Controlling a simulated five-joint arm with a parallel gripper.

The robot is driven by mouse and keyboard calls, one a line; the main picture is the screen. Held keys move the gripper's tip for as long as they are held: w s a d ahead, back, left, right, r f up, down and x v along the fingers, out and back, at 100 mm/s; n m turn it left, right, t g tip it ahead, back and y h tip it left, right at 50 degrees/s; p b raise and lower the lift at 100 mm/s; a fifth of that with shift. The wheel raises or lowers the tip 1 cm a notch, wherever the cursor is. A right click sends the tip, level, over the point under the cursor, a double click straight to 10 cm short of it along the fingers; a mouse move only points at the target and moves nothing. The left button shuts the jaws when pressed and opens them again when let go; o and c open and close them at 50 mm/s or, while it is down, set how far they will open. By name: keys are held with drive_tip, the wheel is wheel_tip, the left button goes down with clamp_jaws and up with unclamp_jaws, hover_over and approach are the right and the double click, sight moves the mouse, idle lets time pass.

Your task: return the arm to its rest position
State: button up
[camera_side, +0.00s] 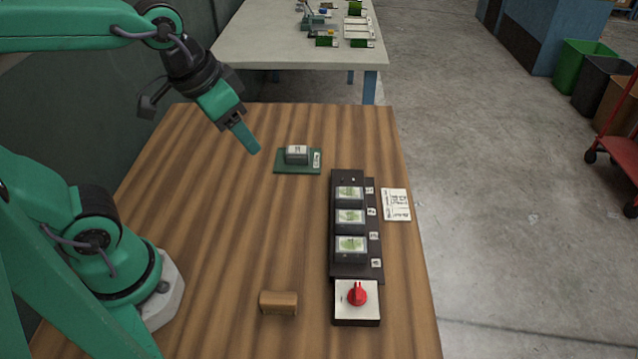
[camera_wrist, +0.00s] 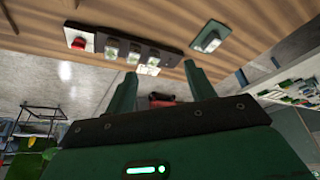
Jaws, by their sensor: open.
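My gripper (camera_side: 246,137) hangs above the wooden table (camera_side: 215,200), to the left of a small green plate (camera_side: 284,168) with a grey block (camera_side: 297,153) on it. In the side view its fingers point down and to the right and look like one green piece. In the wrist view the two green fingers of my gripper (camera_wrist: 160,82) stand apart with nothing between them. My arm reaches in from the left edge of the side view.
A black rack (camera_side: 344,268) holds several clear-topped samples. A red knob (camera_side: 357,294) sits on a white-topped box at its near end. A white card (camera_side: 396,205) lies to its right, and a brown block (camera_side: 279,303) lies near the front. The table's left middle is clear.

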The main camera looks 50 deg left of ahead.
drive_tip(key=shift+n+t+y, duration=0.3)
drive_tip(key=shift+n+t, duration=0.2)
drive_tip(key=shift+n, duration=0.3)
drive_tip(key=shift+s+a+r, duration=0.15)
drive_tip(key=shift+s+a, duration=1.4)
drive_tip(key=shift+a, duration=0.25)
